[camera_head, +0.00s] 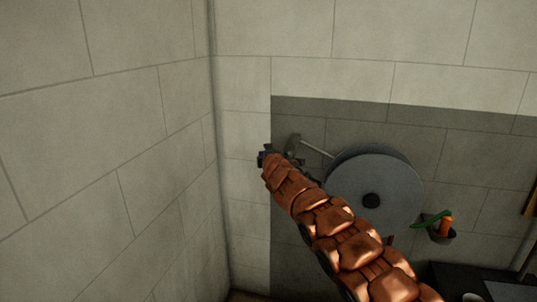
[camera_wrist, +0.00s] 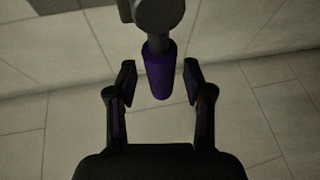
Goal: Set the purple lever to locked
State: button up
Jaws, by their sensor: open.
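The purple lever shows in the wrist view as a purple grip (camera_wrist: 158,72) on a dark grey shaft that comes from a round pivot at the top. My gripper (camera_wrist: 160,82) is open, with one finger on each side of the purple grip. A gap shows between each fingertip and the grip. The purple grip is not visible there, and no locked mark can be seen.
A large grey disc (camera_head: 385,185) with a dark hub is on the wall right of my gripper, partly behind my arm. A small holder (camera_head: 441,235) with green and orange items is further right. A side wall (camera_head: 110,150) stands close on the left.

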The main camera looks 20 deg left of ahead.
jog(key=shift+w+f, duration=0.15)
jog(key=shift+w, duration=0.2)
grip_shut()
dwell(0.5)
